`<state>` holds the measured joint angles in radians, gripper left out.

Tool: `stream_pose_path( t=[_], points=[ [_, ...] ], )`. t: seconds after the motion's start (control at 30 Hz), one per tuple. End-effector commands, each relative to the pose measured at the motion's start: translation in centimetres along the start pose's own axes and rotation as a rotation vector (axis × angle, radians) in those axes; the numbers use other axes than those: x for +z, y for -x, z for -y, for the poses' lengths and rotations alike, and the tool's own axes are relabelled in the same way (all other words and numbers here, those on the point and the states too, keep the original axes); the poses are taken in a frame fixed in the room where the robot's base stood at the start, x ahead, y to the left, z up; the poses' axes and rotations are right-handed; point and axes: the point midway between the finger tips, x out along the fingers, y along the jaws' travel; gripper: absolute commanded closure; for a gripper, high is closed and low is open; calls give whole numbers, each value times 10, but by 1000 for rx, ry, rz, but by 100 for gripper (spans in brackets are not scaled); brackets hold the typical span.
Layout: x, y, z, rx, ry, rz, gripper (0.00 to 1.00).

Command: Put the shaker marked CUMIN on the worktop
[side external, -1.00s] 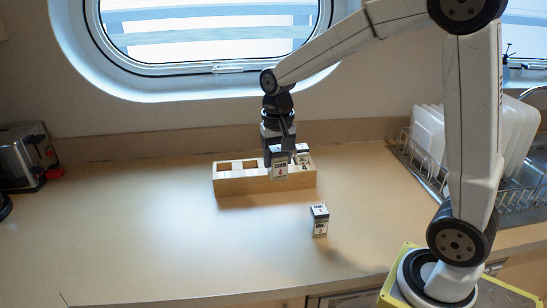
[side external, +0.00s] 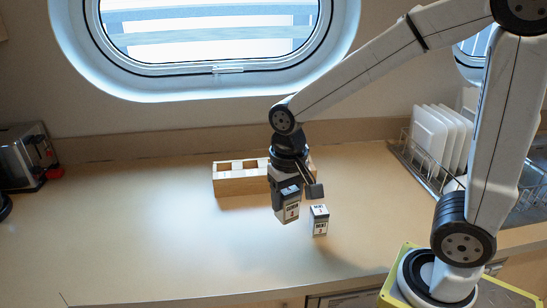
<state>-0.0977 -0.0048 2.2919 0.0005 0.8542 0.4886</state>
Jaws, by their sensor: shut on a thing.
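The shaker marked CUMIN (side external: 288,211), a small box shape with a pale label and dark top, is held in my gripper (side external: 298,193). My gripper is shut on it and points down in front of the wooden rack. The shaker is slightly tilted in the picture, and I cannot tell whether its base touches the worktop (side external: 160,230). A second shaker (side external: 319,221) with a black and white label stands upright on the worktop, just right of the held one.
The wooden rack (side external: 232,187) with square openings stands behind my gripper, which hides its right part. A dish rack with white plates (side external: 440,135) is at the right, a toaster (side external: 22,158) at the far left. The left and front worktop is clear.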

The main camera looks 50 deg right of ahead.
Motion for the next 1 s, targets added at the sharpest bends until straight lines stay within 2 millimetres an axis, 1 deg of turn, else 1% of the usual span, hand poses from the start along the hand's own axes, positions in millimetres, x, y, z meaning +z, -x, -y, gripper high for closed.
stream_pose_path(
  t=[0.27, 0.77, 1.0],
  points=[
    [-23, -12, 11, 1, -1, 2, 100],
    [-75, -38, 37, 1, -1, 1, 100],
    [-93, -61, 46, 1, -1, 2, 100]
  ],
)
